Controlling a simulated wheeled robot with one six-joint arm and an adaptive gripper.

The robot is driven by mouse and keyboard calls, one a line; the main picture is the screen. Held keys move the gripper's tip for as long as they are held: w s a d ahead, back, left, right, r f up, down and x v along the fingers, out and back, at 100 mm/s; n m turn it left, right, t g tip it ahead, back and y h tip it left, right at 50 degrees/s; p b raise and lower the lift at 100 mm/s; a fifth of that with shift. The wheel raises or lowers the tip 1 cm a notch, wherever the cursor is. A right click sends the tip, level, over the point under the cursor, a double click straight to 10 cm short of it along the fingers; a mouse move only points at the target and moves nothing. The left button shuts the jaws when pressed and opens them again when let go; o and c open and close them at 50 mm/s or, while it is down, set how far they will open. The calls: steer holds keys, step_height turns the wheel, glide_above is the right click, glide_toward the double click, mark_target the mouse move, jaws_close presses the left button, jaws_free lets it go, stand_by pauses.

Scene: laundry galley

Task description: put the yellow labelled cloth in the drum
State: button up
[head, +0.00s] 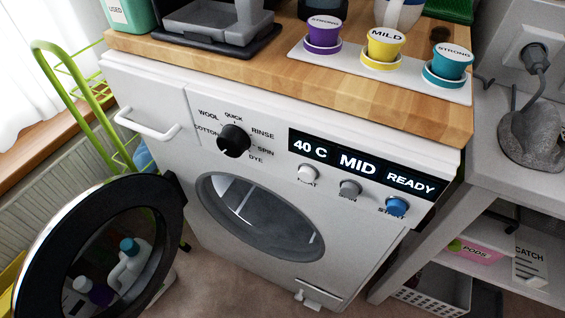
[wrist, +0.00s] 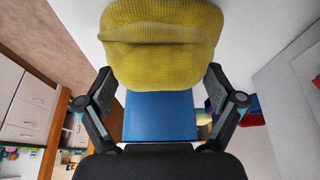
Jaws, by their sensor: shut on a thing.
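The yellow cloth (wrist: 160,50) is a rounded, bunched bundle with a woven surface and a fold across it. It shows only in the wrist view. My gripper (wrist: 160,80) is shut on it, one finger at each side. No label can be read on the cloth from here. In the head view the washing machine (head: 140,88) stands with its round door (head: 52,235) swung open to the left. The drum (head: 258,215) shows as a grey opening in the machine's front. Neither the cloth nor my gripper shows in the head view.
The open door stands left of the drum, near a green rack (head: 85,110). Purple (head: 323,37), yellow (head: 385,44) and teal (head: 450,64) cups stand on the wooden top. A flat blue patch (wrist: 160,116) lies below the cloth in the wrist view; I cannot tell what it is.

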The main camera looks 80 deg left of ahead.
steer(key=shift+r+p, duration=0.45)
steer(key=shift+r, duration=2.05)
